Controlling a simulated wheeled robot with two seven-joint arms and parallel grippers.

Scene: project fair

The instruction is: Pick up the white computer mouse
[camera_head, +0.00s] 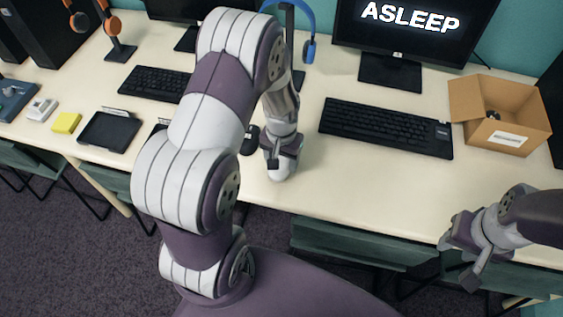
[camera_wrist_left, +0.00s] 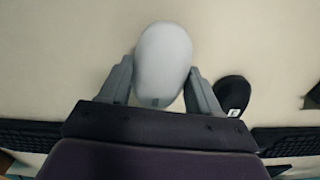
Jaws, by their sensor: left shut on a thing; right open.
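The white computer mouse (camera_wrist_left: 163,62) is between the two fingers of my left gripper (camera_wrist_left: 163,80) in the left wrist view, with a finger against each side. In the head view the white mouse (camera_head: 281,175) shows below my left gripper (camera_head: 283,158), over the front part of the desk. I cannot tell whether it touches the desk top. My left gripper is shut on it. My right gripper (camera_head: 460,260) is open and empty at the lower right, near the desk's front edge.
A black mouse (camera_wrist_left: 232,94) lies close beside my left gripper's finger. A black keyboard (camera_head: 385,128) and an open cardboard box (camera_head: 528,128) stand to the right. A black tray (camera_head: 110,130) and a yellow block (camera_head: 66,123) lie left. The desk (camera_head: 350,185) is clear right of the gripper.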

